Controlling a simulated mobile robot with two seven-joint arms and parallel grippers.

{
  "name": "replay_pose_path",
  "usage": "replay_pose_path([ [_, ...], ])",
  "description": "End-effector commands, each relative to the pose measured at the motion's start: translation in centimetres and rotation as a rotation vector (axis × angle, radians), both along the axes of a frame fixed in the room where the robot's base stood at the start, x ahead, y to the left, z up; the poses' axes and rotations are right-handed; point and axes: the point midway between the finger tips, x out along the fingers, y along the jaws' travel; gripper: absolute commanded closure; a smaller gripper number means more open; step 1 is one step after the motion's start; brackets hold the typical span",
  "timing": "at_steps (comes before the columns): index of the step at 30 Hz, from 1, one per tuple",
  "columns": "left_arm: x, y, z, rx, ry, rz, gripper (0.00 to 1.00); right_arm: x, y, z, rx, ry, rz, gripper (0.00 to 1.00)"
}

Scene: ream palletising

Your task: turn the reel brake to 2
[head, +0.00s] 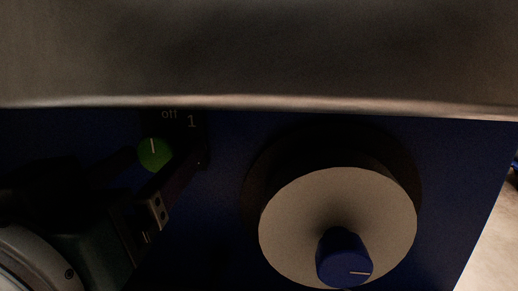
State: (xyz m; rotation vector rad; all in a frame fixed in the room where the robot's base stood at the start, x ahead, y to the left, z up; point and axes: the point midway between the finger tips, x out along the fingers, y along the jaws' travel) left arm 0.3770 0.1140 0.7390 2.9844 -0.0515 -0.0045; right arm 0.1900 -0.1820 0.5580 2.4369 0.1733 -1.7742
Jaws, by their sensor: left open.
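A round green knob (154,155) with a pale pointer line sits on the dark blue panel at the left. Its line points up, leaning slightly left. A dark label plate (180,117) above it shows "off" and "1"; a mark 2 is not visible. My left gripper (158,160) is open, with one dark finger on each side of the green knob. I cannot tell whether the fingers touch it. My right gripper is not in view.
A wide grey metal edge (260,55) covers the top of the view. Pale floor (492,245) shows at the lower right.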

Motion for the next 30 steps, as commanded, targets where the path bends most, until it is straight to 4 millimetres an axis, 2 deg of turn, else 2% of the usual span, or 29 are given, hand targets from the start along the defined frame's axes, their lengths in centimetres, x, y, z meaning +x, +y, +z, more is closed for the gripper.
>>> replay_pose_path([
  [6, 0.0, -0.01, -0.02, 0.0, 0.001, 0.0, 0.22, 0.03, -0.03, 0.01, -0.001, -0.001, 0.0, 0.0],
  [27, -0.02, -0.03, -0.01, -0.001, 0.0, -0.001, 1.0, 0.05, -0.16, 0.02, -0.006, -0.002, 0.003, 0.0],
  [30, -0.02, -0.03, -0.01, -0.001, 0.0, -0.001, 1.0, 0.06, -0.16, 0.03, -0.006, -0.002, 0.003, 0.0],
])
